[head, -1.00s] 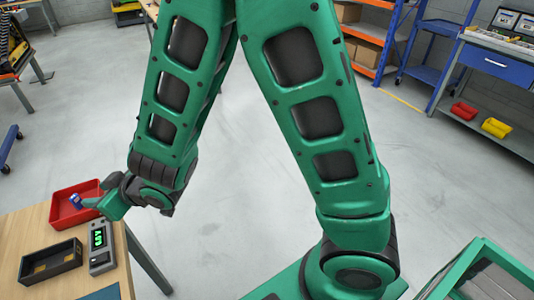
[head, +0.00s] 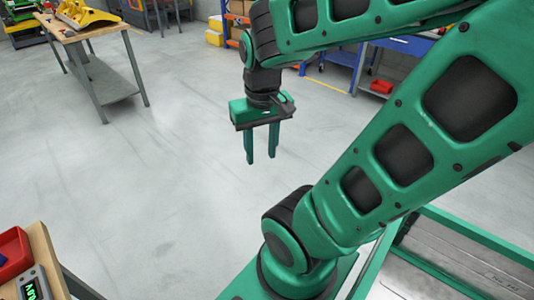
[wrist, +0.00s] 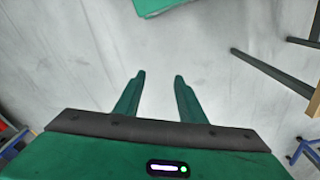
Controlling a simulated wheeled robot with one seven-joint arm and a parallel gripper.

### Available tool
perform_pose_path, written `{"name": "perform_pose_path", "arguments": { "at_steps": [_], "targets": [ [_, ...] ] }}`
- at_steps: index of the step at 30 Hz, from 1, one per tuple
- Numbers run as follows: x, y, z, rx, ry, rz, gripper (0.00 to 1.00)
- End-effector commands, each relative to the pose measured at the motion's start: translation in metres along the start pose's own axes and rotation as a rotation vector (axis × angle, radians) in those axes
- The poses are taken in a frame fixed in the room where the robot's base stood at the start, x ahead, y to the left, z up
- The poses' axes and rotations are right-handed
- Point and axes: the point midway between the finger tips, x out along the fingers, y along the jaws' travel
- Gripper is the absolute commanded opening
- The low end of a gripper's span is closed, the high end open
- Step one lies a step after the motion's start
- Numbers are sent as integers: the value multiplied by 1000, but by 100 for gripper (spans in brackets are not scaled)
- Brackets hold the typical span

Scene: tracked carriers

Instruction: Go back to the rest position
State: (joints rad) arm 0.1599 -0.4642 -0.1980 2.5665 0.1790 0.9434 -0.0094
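My gripper (head: 261,158) hangs pointing down in the middle of the head view, over bare grey floor and well clear of any table. Its two green fingers are apart with nothing between them.
A wooden table with a red tray (head: 12,252) and a grey device with a green display (head: 34,286) is at the lower left. Another table (head: 76,36) with a yellow item stands at the back left. Blue and orange shelving is behind the arm. The floor between is clear.

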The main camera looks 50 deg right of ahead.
Motion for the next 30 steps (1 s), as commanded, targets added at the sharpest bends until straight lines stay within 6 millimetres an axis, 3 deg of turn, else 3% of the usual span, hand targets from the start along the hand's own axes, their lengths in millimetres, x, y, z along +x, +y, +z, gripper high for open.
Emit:
{"name": "perform_pose_path", "arguments": {
  "at_steps": [3, 7, 20, 24, 26, 30],
  "targets": [
    [-7, 14, 24, 61, -58, -12, 37],
    [-9, 17, 33, 78, -80, -16, 37],
    [-9, 17, 33, 76, -80, -15, 37],
    [-2, 11, 21, 75, -94, -7, 37],
    [-3, 11, 21, 75, -93, -7, 31],
    [-3, 11, 22, 75, -92, -8, 31]
  ]
}}
